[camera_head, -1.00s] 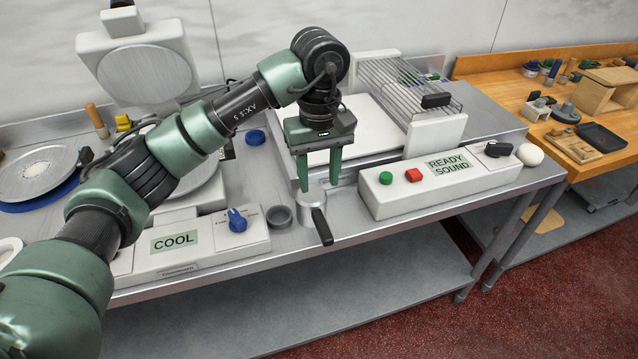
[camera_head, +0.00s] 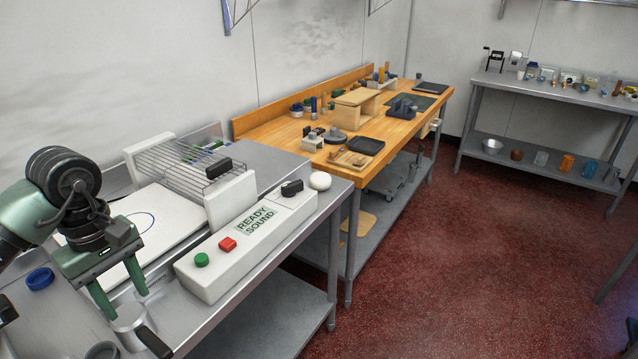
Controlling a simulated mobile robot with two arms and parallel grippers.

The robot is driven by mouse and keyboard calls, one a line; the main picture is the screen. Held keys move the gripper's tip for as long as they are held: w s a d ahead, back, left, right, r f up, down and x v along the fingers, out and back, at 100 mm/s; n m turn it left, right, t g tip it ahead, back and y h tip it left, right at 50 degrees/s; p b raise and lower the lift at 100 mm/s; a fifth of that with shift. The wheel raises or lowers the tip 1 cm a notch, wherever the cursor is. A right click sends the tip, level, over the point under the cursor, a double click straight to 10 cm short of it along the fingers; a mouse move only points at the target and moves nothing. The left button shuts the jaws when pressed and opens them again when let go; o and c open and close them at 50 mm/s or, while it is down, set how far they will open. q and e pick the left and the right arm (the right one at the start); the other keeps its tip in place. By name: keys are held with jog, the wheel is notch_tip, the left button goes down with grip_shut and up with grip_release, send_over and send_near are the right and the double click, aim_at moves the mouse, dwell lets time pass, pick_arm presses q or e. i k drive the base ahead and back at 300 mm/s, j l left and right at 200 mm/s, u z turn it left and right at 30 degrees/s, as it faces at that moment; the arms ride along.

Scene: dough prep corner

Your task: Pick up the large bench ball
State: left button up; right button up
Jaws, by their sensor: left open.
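A white ball (camera_head: 320,181), the one that looks like the large bench ball, rests at the right end of the steel bench (camera_head: 285,258). It sits just beyond the black knob of a long white control box (camera_head: 215,272). My left gripper (camera_head: 122,304) is open and points down at the lower left, well away from the ball. Its fingertips are at a metal cup with a black handle (camera_head: 130,326); I cannot tell whether they touch it. My right gripper is out of view.
The control box with green and red buttons and a wire rack (camera_head: 185,165) stand between my left gripper and the ball. A wooden table (camera_head: 285,130) with small tools adjoins behind. Red floor (camera_head: 440,270) is open at right. A steel shelf (camera_head: 540,95) stands far right.

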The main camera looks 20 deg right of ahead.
aim_at(319, 181)
jog(key=i+l+z, duration=0.2)
jog(key=i+l, duration=0.35)
jog(key=i+l+z, duration=0.2)
jog(key=i+l, duration=0.3)
jog(key=i+l+z, duration=0.2)
jog(key=i+l, duration=0.2)
jog(key=i, duration=0.25)
